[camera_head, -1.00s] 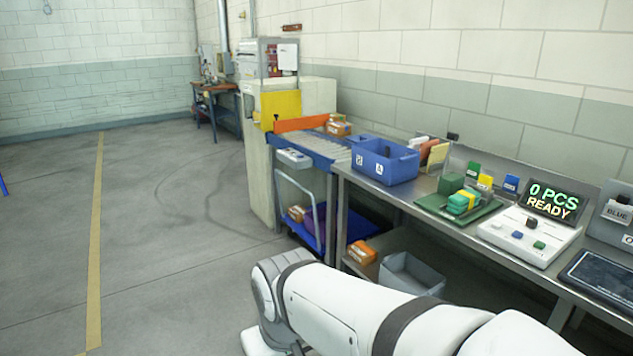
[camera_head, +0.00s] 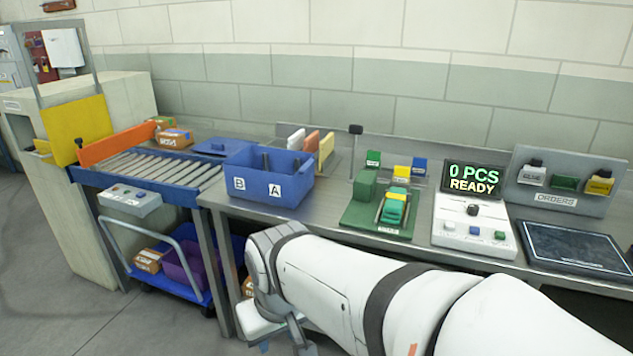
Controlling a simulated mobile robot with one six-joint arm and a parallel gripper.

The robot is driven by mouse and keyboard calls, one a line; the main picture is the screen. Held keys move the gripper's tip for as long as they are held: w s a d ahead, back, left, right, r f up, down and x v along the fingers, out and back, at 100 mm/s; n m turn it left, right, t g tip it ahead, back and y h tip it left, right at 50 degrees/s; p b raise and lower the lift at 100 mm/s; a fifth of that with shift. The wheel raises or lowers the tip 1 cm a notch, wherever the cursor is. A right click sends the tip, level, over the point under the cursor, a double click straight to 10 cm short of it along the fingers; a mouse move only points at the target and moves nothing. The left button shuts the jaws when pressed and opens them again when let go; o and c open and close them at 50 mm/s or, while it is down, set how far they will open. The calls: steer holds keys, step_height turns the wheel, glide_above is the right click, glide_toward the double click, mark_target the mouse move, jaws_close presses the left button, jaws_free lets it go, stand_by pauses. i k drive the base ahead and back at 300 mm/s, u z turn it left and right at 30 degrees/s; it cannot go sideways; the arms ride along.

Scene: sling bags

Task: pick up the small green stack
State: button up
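A green mat or tray (camera_head: 357,216) lies on the steel bench, right of centre. On it sits a small green stack (camera_head: 395,210) with a yellow band. A taller plain green block (camera_head: 365,185) stands just behind and left of the small stack. A small green item (camera_head: 373,159) stands farther back, beside a yellow one and a blue one. My white arm crosses the lower part of the view in front of the bench. Its visible end is below the bench top, well left of the stack. My gripper's fingers do not show.
A blue bin (camera_head: 270,200) marked A and B stands left on the bench (camera_head: 325,203). The display (camera_head: 472,179) reads "0 PCS READY" behind a white button panel (camera_head: 450,237). A dark pad (camera_head: 572,247) lies at right. A roller conveyor (camera_head: 160,168) and blue cart (camera_head: 165,287) are at left.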

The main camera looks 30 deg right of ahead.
mark_target(394, 203)
steer(key=z, duration=0.85)
steer(key=i, duration=1.25)
steer(key=z, duration=0.75)
steer(key=k, duration=0.65)
steer(key=z, duration=0.25)
steer(key=i, duration=0.75)
steer(key=u, duration=0.15)
